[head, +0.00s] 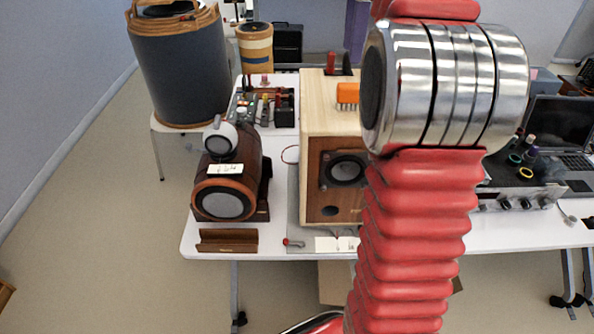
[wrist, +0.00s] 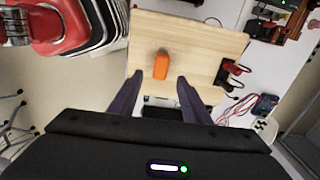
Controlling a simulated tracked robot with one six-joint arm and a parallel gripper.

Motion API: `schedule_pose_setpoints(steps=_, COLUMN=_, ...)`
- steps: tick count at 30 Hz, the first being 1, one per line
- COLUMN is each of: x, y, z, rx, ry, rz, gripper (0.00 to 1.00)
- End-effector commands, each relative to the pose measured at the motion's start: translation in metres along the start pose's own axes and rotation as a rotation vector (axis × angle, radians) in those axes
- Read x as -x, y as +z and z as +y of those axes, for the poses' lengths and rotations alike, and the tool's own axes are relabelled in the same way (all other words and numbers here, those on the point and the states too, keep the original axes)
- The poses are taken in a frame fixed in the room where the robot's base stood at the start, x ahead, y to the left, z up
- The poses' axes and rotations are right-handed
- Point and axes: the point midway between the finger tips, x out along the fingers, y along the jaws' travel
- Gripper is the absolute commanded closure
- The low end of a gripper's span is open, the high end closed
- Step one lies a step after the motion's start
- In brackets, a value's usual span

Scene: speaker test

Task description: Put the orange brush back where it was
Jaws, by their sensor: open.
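The orange brush (head: 347,93) rests on top of the wooden speaker box (head: 320,110), near its right side, close to my arm in the head view. Its bristles show below the orange back. In the wrist view the orange brush (wrist: 161,66) lies on the pale wooden top (wrist: 205,50), just beyond the fingertips of my gripper (wrist: 159,80). My gripper is open, with a finger on either side of the line to the brush and nothing between them. The gripper is hidden in the head view. I cannot tell its height above the box.
A red-and-black item (head: 331,63) stands at the box's back edge. Left of the box are a dark wooden cylinder speaker (head: 225,175) and a tool tray (head: 265,108). An empty wooden cradle (head: 227,240) lies at the table's front edge. A laptop (head: 560,125) is at right.

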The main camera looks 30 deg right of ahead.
Motion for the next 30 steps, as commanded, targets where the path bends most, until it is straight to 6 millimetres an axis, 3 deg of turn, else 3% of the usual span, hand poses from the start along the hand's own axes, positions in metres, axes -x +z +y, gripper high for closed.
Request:
schedule_pose_setpoints(steps=5, x=-0.001, y=0.02, z=0.017, rx=0.145, ry=-0.036, rz=0.003, gripper=0.57)
schedule_pose_setpoints(steps=14, x=-0.019, y=0.064, z=0.064, rx=0.545, ry=-0.133, rz=0.025, gripper=0.57)
schedule_pose_setpoints(steps=23, x=-0.051, y=0.099, z=0.12, rx=0.945, ry=-0.232, rz=0.069, gripper=0.57)
schedule_pose_setpoints(steps=30, x=-0.089, y=0.119, z=0.168, rx=1.262, ry=-0.311, rz=0.122, gripper=0.57)
